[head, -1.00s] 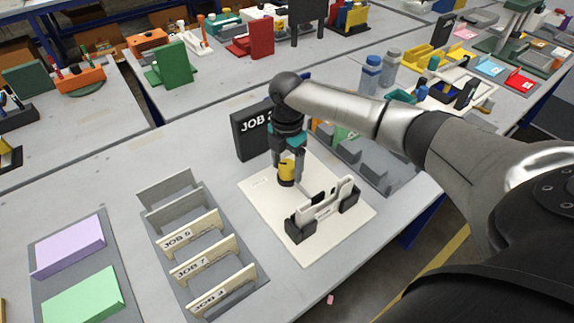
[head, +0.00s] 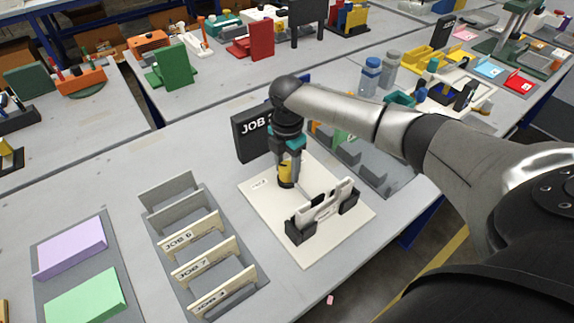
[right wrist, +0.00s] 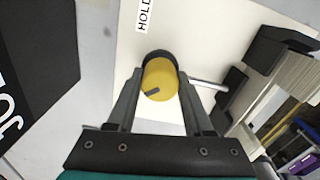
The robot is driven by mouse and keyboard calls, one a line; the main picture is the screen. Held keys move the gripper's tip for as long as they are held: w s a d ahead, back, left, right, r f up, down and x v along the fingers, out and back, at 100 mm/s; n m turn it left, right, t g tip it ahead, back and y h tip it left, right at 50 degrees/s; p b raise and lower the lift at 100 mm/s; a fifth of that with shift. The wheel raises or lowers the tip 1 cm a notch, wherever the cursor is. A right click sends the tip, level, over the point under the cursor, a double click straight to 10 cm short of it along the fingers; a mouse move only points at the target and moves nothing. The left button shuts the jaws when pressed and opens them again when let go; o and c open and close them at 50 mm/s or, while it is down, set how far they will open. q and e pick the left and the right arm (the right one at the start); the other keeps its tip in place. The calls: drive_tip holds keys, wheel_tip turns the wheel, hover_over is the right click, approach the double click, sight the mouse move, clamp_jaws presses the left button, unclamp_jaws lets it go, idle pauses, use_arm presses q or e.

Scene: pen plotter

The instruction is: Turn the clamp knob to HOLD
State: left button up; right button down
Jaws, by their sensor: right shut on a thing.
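The clamp knob (right wrist: 163,76) is yellow with a black base and stands on a cream plate (right wrist: 190,20). In the head view the knob (head: 286,174) shows partly between the fingers. My right gripper (right wrist: 160,84) comes down from above with one finger on each side of the knob and is shut on it. A dark mark on the knob's face lies toward the lower left in the wrist view. The HOLD label (right wrist: 144,14) is on the plate beyond the knob, and the mark does not point at it. My left gripper is not in view.
A grey rod (right wrist: 208,85) runs from beside the knob to the black-footed pen carriage (head: 325,206). A dark JOB sign (head: 248,134) stands close behind the gripper. A rack with several JOB cards (head: 190,231) stands to the left, with bare table between.

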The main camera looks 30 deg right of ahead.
drive_tip(key=m+p, duration=0.5)
drive_tip(key=p, duration=0.2)
drive_tip(key=shift+r, duration=0.2)
drive_tip(key=shift+m+p, duration=0.9)
drive_tip(key=shift+m, duration=0.2)
drive_tip(key=m+p, duration=0.3)
drive_tip(key=m, duration=0.2)
drive_tip(key=shift+f, duration=0.1)
drive_tip(key=m+p, duration=0.2)
drive_tip(key=m, duration=0.3)
drive_tip(key=shift+f, duration=0.1)
drive_tip(key=shift+c, duration=1.5)
unclamp_jaws()
